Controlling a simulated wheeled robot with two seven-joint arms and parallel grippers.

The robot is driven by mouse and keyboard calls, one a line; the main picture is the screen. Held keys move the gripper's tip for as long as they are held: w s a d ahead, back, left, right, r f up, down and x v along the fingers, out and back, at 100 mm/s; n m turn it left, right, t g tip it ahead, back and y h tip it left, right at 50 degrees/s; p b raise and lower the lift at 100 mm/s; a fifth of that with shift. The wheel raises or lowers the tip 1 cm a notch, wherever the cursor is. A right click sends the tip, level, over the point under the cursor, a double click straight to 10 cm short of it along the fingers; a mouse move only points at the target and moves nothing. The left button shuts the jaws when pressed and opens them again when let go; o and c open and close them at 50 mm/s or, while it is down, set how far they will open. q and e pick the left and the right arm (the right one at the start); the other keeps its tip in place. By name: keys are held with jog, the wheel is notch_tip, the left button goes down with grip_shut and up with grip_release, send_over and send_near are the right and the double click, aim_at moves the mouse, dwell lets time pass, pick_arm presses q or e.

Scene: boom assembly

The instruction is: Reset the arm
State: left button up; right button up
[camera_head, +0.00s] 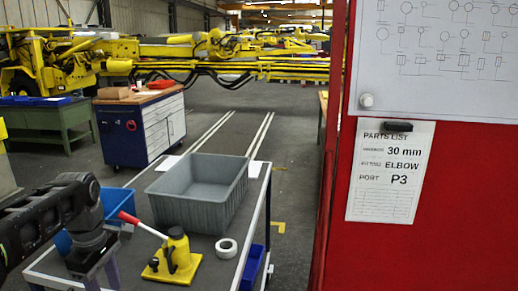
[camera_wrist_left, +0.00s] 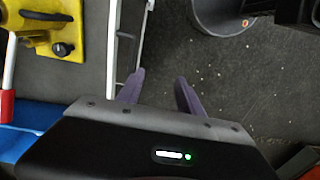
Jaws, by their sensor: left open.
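My left arm (camera_head: 45,218) comes in from the left in the head view, over the front left of a cart. Its gripper (camera_head: 101,279) points down near the cart's left edge, partly cut off by the frame's bottom. In the left wrist view the gripper (camera_wrist_left: 160,79) shows two purple fingers spread apart with nothing between them. Dark speckled floor lies beneath them, just beside the cart's pale edge rail (camera_wrist_left: 124,45). My right gripper is not in view.
A blue bin (camera_head: 118,204) sits close beside my left arm. A red panel (camera_head: 460,200) with papers blocks the right side.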

pick_arm(q)
jog(key=w+d+f+m+h+b, duration=0.1)
jog(key=d+f+m, duration=0.45)
jog(key=f, duration=0.75)
jog(key=w+d+f+m+h, duration=0.1)
jog(key=d+f+m, duration=0.1)
jog(key=d+f, duration=0.9)
jog(key=s+d+f+m+h, duration=0.1)
jog(key=s+d+f+m, duration=0.3)
jog(key=s+f, duration=0.6)
jog(key=s+d+f+m+h+b, duration=0.1)
jog(key=s+d+f+m, duration=0.2)
jog(key=s+d+f, duration=0.5)
jog(key=s+f, duration=0.2)
jog(key=s, duration=0.1)
jog(key=shift+s+d+f+m, duration=0.35)
jog(key=shift+d+f, duration=0.05)
